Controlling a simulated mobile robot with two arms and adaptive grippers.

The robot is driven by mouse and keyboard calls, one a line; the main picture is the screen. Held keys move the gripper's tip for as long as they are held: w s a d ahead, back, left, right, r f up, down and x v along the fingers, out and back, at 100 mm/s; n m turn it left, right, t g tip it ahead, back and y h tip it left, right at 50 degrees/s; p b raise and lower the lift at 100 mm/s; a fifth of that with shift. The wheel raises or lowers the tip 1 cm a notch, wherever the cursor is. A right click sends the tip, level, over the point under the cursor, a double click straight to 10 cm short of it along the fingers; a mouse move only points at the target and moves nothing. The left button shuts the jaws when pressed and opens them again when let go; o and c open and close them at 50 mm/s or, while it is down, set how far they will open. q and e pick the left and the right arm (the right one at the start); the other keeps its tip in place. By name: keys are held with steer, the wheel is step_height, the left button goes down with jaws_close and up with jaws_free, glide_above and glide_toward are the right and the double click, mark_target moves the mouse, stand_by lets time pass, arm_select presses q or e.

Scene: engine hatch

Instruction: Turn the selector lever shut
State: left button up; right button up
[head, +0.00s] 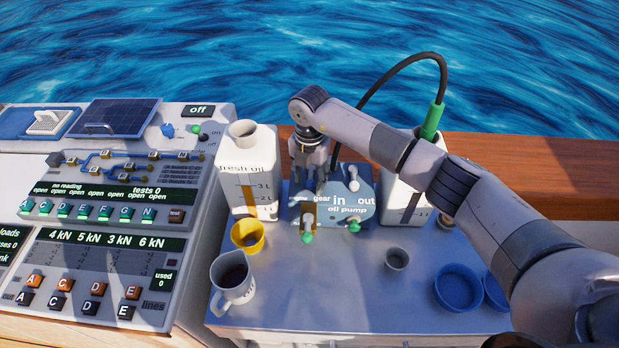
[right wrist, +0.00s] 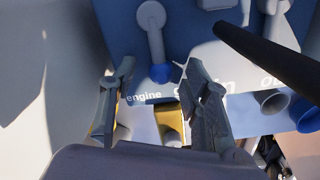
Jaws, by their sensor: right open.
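The blue oil pump box (head: 345,191) stands at the back of the grey worktop, lettered "gear", "in" and "out". In the right wrist view a pale grey lever (right wrist: 154,38) with a round hub and blue tip sits on its face, the tip pointing down near the "engine" lettering. I take it for the selector lever; in the head view my gripper hides it. My right gripper (head: 308,176) is over the pump's left part. In the right wrist view the open fingers (right wrist: 160,72) are either side of the lever's tip; I cannot tell whether they touch it. My left gripper is out of view.
The fresh oil container (head: 262,187) stands close left of the pump. Another white container (head: 400,195) with a black hose (head: 390,72) stands right. A yellow cup (head: 247,237), jug (head: 232,278) and blue bowl (head: 458,288) stand in front. The worktop's front middle is clear.

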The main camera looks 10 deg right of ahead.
mark_target(310, 182)
step_height(310, 182, up, 12)
steer(key=shift+f, duration=0.15)
steer(key=shift+f, duration=0.1)
stand_by(0.6)
